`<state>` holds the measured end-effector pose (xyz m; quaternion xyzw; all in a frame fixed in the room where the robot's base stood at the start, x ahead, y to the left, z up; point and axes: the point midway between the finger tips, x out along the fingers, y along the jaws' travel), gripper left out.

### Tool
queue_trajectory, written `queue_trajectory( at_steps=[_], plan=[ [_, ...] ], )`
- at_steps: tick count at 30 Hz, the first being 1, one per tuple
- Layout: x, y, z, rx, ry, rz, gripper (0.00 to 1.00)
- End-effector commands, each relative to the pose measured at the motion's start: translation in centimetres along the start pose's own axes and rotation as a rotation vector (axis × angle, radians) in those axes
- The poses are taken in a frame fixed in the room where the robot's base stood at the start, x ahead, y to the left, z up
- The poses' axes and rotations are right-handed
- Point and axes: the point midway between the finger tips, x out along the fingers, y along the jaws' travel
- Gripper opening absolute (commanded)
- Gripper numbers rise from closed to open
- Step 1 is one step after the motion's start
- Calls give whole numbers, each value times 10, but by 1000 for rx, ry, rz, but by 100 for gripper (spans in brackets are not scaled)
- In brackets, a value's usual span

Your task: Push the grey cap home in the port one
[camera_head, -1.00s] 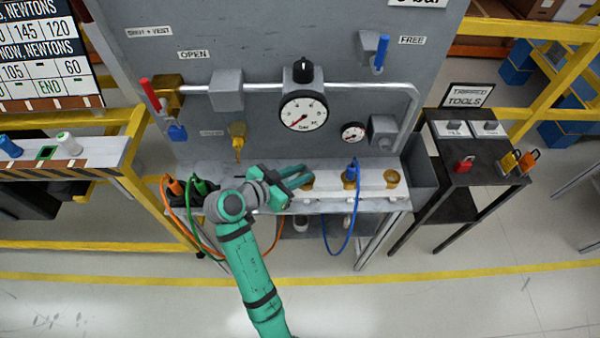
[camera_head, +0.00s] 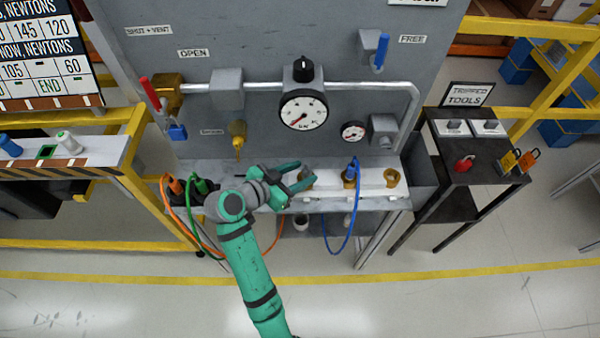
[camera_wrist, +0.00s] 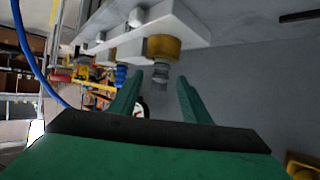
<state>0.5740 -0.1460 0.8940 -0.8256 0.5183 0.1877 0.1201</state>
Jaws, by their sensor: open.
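In the wrist view the grey cap (camera_wrist: 161,78) sticks out of a brass port (camera_wrist: 163,47), the one nearest my gripper on the white block (camera_wrist: 185,22). Part of the cap stands proud of the brass ring. My gripper (camera_wrist: 160,84) is open, with one green finger on each side of the cap's end and a gap to each. In the head view my gripper (camera_head: 306,171) is at the left end of the white block (camera_head: 330,188), where its fingers partly hide the port and cap.
A blue plug (camera_head: 351,171) with a hanging blue hose (camera_head: 350,225) sits in the middle port. An empty-looking brass port (camera_head: 392,178) is to its right. The grey panel with a gauge (camera_head: 303,110) rises behind. Orange and green plugs (camera_head: 200,186) stand left of my gripper.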

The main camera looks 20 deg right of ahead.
Motion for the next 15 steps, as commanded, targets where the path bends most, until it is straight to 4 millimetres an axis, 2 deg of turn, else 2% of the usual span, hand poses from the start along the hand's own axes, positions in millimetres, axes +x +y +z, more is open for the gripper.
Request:
queue_trajectory(
  at_steps=[4,7,15],
  plan=[
    [-5,0,0,0,0,-1,43],
    [-16,-1,0,-1,0,-3,43],
    [-67,-1,0,-1,0,-4,43]
  ],
)
